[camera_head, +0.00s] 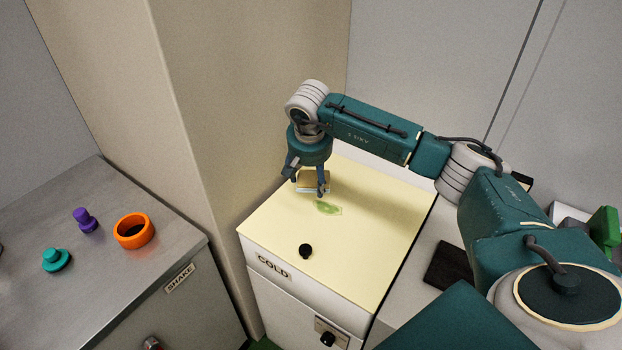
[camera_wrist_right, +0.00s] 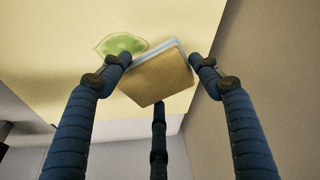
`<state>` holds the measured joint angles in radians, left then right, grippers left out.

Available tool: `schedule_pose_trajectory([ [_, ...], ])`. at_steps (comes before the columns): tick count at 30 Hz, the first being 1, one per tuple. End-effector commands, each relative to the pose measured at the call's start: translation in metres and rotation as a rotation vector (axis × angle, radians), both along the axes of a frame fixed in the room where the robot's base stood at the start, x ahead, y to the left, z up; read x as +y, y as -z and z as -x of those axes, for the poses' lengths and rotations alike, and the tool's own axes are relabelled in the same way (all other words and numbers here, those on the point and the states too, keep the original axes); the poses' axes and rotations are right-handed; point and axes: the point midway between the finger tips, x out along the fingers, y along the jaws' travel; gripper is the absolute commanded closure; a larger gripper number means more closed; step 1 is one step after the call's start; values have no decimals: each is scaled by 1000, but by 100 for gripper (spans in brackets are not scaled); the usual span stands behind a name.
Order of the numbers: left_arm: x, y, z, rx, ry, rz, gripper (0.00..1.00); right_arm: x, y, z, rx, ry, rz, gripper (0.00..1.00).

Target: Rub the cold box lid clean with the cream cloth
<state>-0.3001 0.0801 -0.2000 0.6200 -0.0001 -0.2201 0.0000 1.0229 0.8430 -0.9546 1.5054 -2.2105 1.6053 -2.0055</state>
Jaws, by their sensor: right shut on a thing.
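The cold box lid (camera_head: 372,235) is a pale yellow top on a white box labelled COLD; it also fills much of the right wrist view (camera_wrist_right: 40,60). A green smear (camera_head: 328,208) lies on it and shows in the right wrist view (camera_wrist_right: 121,43). My right gripper (camera_head: 312,190) is over the back left part of the lid. It is shut on the cream cloth (camera_wrist_right: 158,78), a folded tan block with a pale blue-white edge. The cloth is beside the smear; whether it touches the lid is unclear. My left gripper is not in view.
A black knob (camera_head: 306,250) stands on the lid near its front edge. A beige wall corner (camera_head: 200,130) rises at the left of the box. The SHAKE counter (camera_head: 60,205) holds an orange ring (camera_head: 134,231), a purple piece (camera_head: 85,220) and a teal piece (camera_head: 56,260).

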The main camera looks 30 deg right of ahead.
Motion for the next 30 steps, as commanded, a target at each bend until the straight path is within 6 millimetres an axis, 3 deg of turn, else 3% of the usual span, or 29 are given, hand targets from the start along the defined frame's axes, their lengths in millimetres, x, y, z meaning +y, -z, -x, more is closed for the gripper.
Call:
schedule_pose_trajectory([
  [11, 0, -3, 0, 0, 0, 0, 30, 0, -5, 0, -1, 0, 1, 71],
  [21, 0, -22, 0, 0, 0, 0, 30, 0, -33, 0, 0, -1, 0, 71],
  [30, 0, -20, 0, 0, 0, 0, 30, 0, -32, 0, 0, -1, 0, 71],
])
